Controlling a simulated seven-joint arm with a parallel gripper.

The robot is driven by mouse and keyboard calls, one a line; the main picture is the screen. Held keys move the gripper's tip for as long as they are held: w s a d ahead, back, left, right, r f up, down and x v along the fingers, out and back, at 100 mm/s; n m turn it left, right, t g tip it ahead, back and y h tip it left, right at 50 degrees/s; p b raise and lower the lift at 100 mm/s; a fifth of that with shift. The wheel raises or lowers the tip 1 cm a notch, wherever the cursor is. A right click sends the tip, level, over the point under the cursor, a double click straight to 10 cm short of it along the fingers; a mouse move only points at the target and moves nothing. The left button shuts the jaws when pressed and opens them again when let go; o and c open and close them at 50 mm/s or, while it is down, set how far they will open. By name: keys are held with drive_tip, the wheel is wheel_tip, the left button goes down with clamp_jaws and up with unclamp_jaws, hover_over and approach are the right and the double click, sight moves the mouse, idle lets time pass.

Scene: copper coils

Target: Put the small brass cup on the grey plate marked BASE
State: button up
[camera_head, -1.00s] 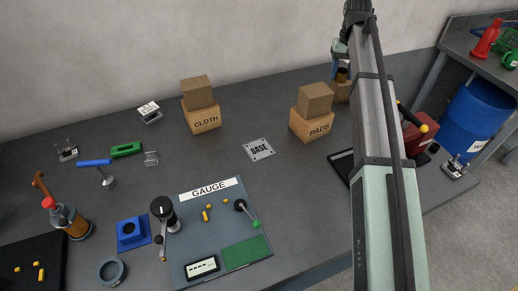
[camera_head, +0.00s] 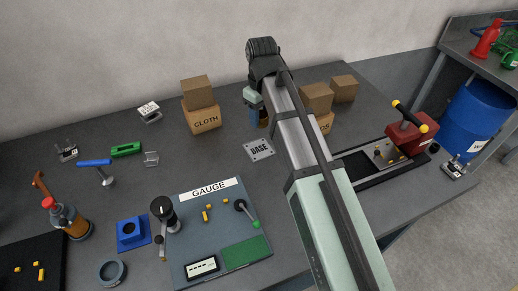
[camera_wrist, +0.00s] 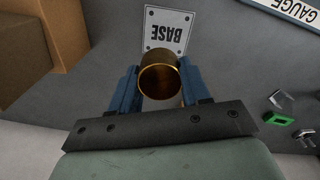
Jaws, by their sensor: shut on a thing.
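The small brass cup (camera_wrist: 158,82) is between the two blue fingers of my gripper (camera_wrist: 160,90) in the wrist view, its open mouth facing the camera. My gripper is shut on it. The grey plate marked BASE (camera_wrist: 168,22) lies just beyond the cup in that view, partly hidden by it. In the head view the plate (camera_head: 259,150) lies flat on the table, bare, and my gripper (camera_head: 257,118) is behind it, near its upper edge in the picture. The cup shows there only as a small brownish patch, mostly hidden by my arm. Its height over the table is hard to tell.
Cardboard boxes marked CLOTH (camera_head: 202,118) stand left of my gripper. More boxes (camera_head: 316,97) stand to its right, partly behind my arm. The GAUGE board (camera_head: 225,225) lies in front of the plate. A black tray (camera_head: 372,165) and a red device (camera_head: 410,135) are at right.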

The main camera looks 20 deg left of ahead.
sight(259, 149)
drive_tip(key=shift+s+f, duration=0.3)
drive_tip(key=shift+s, duration=0.45)
drive_tip(key=shift+f, duration=4.8)
drive_tip(key=shift+f, duration=0.15)
drive_tip(key=o, duration=1.1)
drive_tip(key=shift+o, duration=0.2)
wheel_tip(259, 149, up, 12)
drive_tip(key=shift+r, duration=0.15)
